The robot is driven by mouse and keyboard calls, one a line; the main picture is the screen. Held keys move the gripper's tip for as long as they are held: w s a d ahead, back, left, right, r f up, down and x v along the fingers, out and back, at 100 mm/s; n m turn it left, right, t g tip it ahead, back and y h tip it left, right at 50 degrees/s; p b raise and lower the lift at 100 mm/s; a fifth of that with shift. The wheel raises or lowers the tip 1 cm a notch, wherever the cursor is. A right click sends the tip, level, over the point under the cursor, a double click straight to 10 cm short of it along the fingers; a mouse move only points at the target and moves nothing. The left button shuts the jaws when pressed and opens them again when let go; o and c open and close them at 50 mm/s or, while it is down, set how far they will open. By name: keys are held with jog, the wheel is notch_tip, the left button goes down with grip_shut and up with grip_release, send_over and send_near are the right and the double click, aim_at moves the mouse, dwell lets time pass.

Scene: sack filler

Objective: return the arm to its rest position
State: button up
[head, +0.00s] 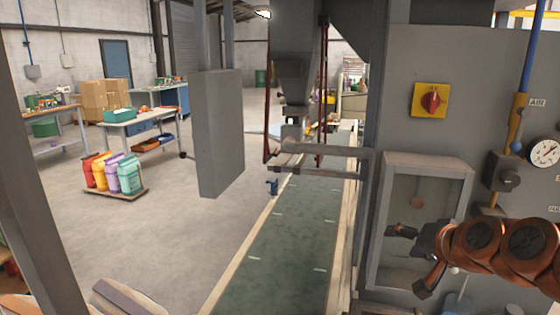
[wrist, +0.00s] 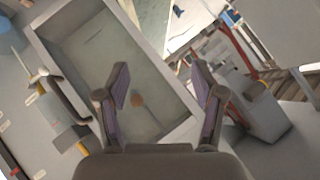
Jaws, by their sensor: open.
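My gripper (wrist: 161,95) is open and empty in the wrist view, its two fingers spread wide apart. In the head view my gripper (head: 412,258) is at the lower right, at the end of my orange and dark arm. It is in front of the framed glass-fronted box (head: 424,162) on the grey machine. The box also shows in the wrist view (wrist: 58,50), beyond the fingers, with a small round brownish thing visible through its pane. I cannot tell the exact gap between the fingers and the box.
A yellow-backed red rotary switch (head: 431,100), a gauge (head: 544,152) and a blue pipe with a valve (head: 505,172) are on the machine near my arm. A green conveyor (head: 285,245) runs at the centre. The concrete floor (head: 185,225) on the left is open around a pallet of coloured sacks (head: 115,173).

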jog(key=s+a+f+n+g+p, duration=0.1)
jog(key=s+a+f+n+g, duration=0.1)
jog(key=s+a+f+g, duration=0.35)
jog(key=s+a+f+n+g, duration=0.2)
jog(key=s+a+f+n, duration=0.1)
jog(key=s+a, duration=0.45)
jog(key=s+f+g+h, duration=0.1)
jog(key=s+g, duration=0.1)
jog(key=s, duration=0.6)
jog(key=s+f+n+g+h+p, duration=0.1)
jog(key=s+f+g, duration=0.1)
jog(key=s, duration=0.7)
jog(key=shift+d+n+g, duration=0.3)
jog(key=shift+d+g, duration=0.05)
jog(key=shift+g, duration=0.4)
